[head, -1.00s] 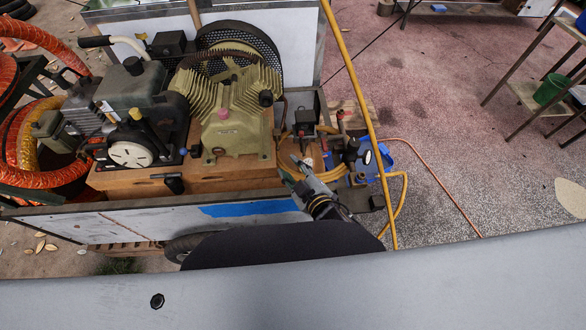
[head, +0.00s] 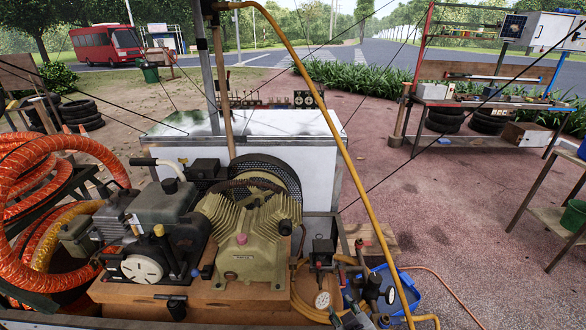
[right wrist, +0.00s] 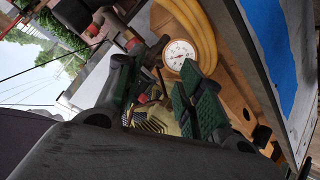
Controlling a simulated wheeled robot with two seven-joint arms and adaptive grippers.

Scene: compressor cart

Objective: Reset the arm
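My right gripper (head: 362,318) shows at the bottom edge of the head view, beside the hose and valve end of the compressor cart, mostly cut off by the frame. In the right wrist view my right gripper (right wrist: 158,88) has its two green-padded fingers apart with nothing held between them. A round white pressure gauge (right wrist: 179,53) and coiled yellow hose (right wrist: 195,22) lie just beyond the fingers; I cannot tell if they touch. The gauge also shows in the head view (head: 322,300). My left gripper is in neither current view.
The olive compressor pump (head: 243,235) and the engine (head: 150,225) stand on the cart. A yellow hose (head: 345,150) runs down across the view. A blue tray (head: 408,288) lies right of the valves. Orange ducting (head: 35,170) is at left.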

